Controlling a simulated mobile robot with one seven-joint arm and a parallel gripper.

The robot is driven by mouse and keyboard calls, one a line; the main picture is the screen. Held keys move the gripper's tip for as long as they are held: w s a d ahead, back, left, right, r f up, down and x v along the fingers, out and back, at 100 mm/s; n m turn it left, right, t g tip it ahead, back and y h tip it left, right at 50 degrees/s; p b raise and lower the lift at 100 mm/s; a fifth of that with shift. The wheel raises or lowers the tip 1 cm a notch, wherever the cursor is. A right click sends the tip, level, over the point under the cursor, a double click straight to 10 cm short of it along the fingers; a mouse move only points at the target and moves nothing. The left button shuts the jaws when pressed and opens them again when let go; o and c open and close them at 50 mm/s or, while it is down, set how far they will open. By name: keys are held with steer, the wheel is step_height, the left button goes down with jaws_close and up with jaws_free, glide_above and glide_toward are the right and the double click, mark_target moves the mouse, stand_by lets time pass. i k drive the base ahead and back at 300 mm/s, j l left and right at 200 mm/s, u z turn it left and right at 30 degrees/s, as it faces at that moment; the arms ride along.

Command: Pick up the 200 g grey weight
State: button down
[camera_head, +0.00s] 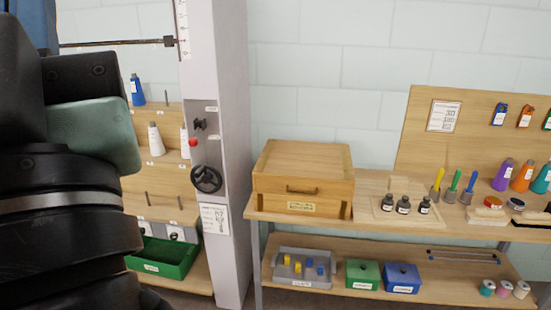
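Three small dark grey knobbed pieces with pale labels, which look like weights, stand upright in a row on a light wooden board on the upper shelf: a left one (387,203), a middle one (404,205) and a right one (424,206). Their labels are too small to read, so I cannot tell which is 200 g. My black arm fills the left edge, close to the camera and far from these pieces. A black block with screws and a grey-green pad at its upper end may belong to my gripper (95,100). No pair of fingertips can be made out.
A wooden box (303,176) stands left of the board; colored-handled tools (455,187) stand right. Below are a grey tray (301,281), a green box (362,274) and a blue box (402,279). A grey column (222,130) with a handwheel stands between my arm and the bench.

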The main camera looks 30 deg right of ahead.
mark_target(424, 208)
steer(key=i+l+z, duration=0.1)
steer(key=z, duration=1.5)
steer(key=i+j+z, duration=0.15)
steer(key=i, duration=1)
